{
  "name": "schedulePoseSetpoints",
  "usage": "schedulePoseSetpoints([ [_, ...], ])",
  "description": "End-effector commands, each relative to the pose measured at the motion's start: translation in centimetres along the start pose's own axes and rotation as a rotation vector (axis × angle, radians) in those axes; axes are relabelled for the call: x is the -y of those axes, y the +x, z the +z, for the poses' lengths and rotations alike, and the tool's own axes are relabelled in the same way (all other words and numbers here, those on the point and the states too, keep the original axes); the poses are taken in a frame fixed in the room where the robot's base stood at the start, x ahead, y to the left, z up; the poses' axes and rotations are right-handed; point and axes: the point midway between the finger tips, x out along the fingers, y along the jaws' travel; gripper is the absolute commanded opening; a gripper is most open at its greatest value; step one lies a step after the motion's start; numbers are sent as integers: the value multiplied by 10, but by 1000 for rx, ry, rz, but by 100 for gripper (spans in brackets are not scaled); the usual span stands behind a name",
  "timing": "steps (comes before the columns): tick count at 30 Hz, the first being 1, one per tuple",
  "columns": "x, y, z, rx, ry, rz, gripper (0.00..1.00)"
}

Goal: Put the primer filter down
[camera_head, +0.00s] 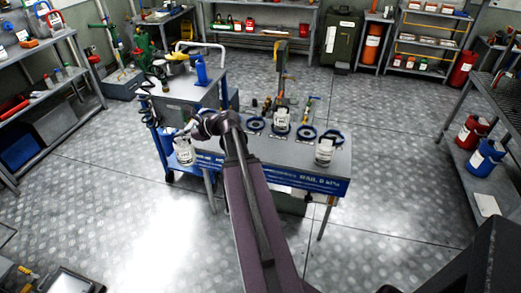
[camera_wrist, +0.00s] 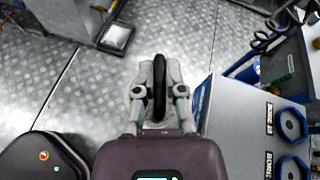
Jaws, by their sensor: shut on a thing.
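My gripper (camera_head: 189,130) is at the left end of the blue-edged bench. It is shut on a white, labelled canister, which I take to be the primer filter (camera_head: 183,152). The filter hangs upright beside the bench's left edge, in front of the blue cart. In the wrist view my gripper (camera_wrist: 158,95) has its two fingers on either side of a dark, upright strip, with the pale filter (camera_wrist: 134,92) partly showing behind. Most of the filter is hidden there by the fingers and wrist.
The bench (camera_head: 250,158) bears several blue rings and two similar white canisters, one at the middle (camera_head: 281,121) and one at the right (camera_head: 325,151). A blue cart (camera_head: 180,97) with tools stands behind left. The floor (camera_head: 120,190) left of the bench is clear.

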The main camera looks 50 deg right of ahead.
Motion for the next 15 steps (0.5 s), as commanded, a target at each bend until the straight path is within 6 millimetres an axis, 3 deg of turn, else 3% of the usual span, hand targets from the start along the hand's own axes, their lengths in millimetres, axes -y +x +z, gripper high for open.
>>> schedulePoseSetpoints([
  [7, 6, -14, -6, -9, 20, -36, 0],
  [15, 25, -58, -27, -36, 79, -154, 0],
])
